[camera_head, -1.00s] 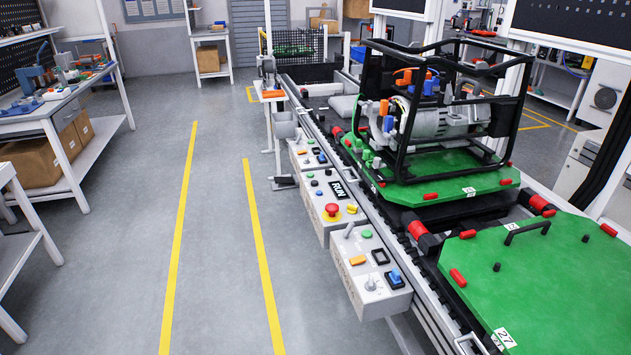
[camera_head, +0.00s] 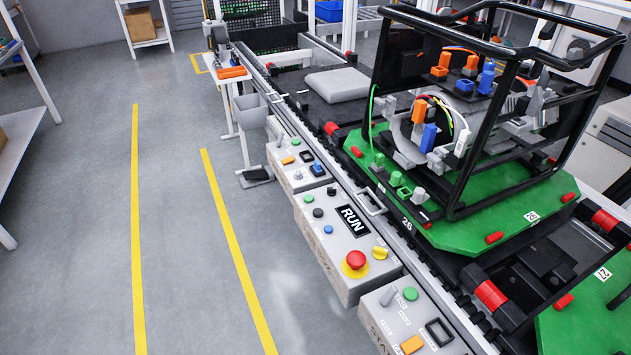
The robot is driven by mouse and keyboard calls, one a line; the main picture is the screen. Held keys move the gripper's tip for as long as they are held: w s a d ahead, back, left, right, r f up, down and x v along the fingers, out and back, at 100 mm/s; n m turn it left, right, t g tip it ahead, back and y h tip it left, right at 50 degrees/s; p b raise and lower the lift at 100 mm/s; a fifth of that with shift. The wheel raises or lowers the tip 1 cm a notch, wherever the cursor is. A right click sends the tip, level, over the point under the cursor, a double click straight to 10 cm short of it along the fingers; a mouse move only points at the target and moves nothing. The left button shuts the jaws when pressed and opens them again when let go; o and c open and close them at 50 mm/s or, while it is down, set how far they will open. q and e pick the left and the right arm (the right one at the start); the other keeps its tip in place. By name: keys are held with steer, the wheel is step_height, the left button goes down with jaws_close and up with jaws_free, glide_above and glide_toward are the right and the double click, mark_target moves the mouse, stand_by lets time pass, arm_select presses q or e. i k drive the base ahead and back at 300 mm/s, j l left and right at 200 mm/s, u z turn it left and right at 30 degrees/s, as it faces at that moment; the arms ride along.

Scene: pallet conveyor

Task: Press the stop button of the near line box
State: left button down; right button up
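A pale grey control box (camera_head: 318,250) is mounted on the near side of the conveyor, below the middle of the head view. Its top carries a dark RUN display (camera_head: 353,219), a green button (camera_head: 308,198), a black button (camera_head: 317,212) and a blue button (camera_head: 328,229). A red mushroom button (camera_head: 356,261) on a yellow base and a yellow knob (camera_head: 379,252) sit at its near end. Which button is the stop is not readable. Neither of my grippers is in view.
A nearer box with a green button (camera_head: 410,293) and orange button (camera_head: 412,344) is cut off below. A farther box has an orange button (camera_head: 288,160). A green pallet (camera_head: 520,208) carries a black-framed machine on the conveyor. Floor to the left is clear.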

mark_target(317, 212)
steer(key=i+j+z, duration=0.2)
steer(key=i+j, duration=0.45)
steer(key=i+j+z, duration=0.15)
steer(key=i+j, duration=0.45)
steer(key=j, duration=0.2)
